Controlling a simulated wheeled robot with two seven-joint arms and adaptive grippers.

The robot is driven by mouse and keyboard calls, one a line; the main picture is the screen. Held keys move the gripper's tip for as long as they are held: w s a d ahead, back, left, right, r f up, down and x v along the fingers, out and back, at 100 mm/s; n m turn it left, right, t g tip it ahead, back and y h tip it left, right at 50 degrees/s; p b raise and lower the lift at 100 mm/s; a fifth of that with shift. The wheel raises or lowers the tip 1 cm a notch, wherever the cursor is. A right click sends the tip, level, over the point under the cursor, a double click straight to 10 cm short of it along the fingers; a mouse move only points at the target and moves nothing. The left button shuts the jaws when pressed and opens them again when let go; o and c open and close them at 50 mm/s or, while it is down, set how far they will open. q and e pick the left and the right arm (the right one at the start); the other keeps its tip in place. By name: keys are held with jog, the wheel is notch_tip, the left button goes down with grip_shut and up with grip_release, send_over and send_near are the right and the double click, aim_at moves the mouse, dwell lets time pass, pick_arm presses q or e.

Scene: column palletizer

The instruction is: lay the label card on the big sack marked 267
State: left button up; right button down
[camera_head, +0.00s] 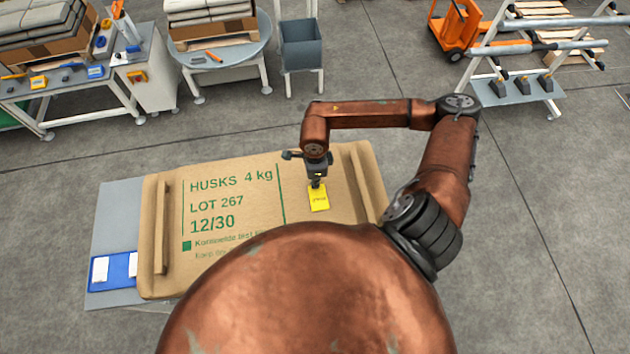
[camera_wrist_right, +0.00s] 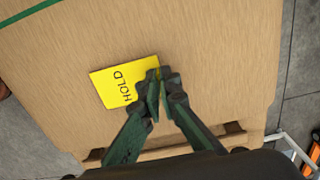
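The big sack (camera_head: 235,255) is tan with green print reading HUSKS 4 kg, LOT 267, 12/30, and lies flat. Its brown surface fills most of the right wrist view (camera_wrist_right: 220,50). The label card (camera_head: 318,199) is yellow and marked HOLD; it also shows in the right wrist view (camera_wrist_right: 112,84). My right gripper (camera_head: 317,184) is over the right part of the sack, its fingertips (camera_wrist_right: 161,82) pinched together at one edge of the card. The card is over the sack's plain area, right of the print; I cannot tell whether it touches the sack. My left gripper is not in view.
The sack lies on a grey platform (camera_head: 117,222), with a blue tray (camera_head: 122,270) at its left edge. A workbench (camera_head: 60,88), a round table (camera_head: 235,58) and a grey bin (camera_head: 302,45) stand behind. A rack (camera_head: 520,92) and orange truck stand at back right.

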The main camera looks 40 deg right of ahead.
dwell(0.3)
jog(key=c, duration=2.1)
grip_release()
notch_tip(320, 180, up, 12)
